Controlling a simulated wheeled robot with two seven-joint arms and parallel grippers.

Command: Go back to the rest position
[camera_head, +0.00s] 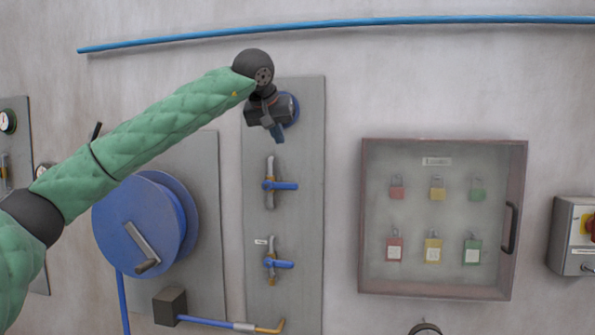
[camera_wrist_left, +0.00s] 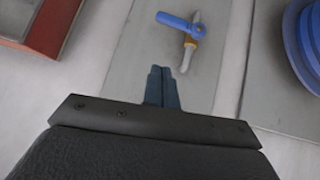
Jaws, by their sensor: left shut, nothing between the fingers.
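My left arm, in a green quilted sleeve, comes in from the left in the head view. Its gripper (camera_head: 277,135) is in front of the upper part of the grey valve panel (camera_head: 312,180). The blue fingers are together with nothing between them. In the left wrist view the closed fingers (camera_wrist_left: 162,75) point towards a blue-handled valve (camera_wrist_left: 182,24), with a gap in the picture between them. A round blue part (camera_head: 291,108) shows partly behind the gripper. My right gripper is in neither view.
Two blue-handled valves, an upper one (camera_head: 280,186) and a lower one (camera_head: 277,264), sit below the gripper. A blue hose reel (camera_head: 125,225) is at left, partly behind my arm. A padlock cabinet (camera_head: 445,290) is at right. A blue pipe (camera_head: 340,25) runs above.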

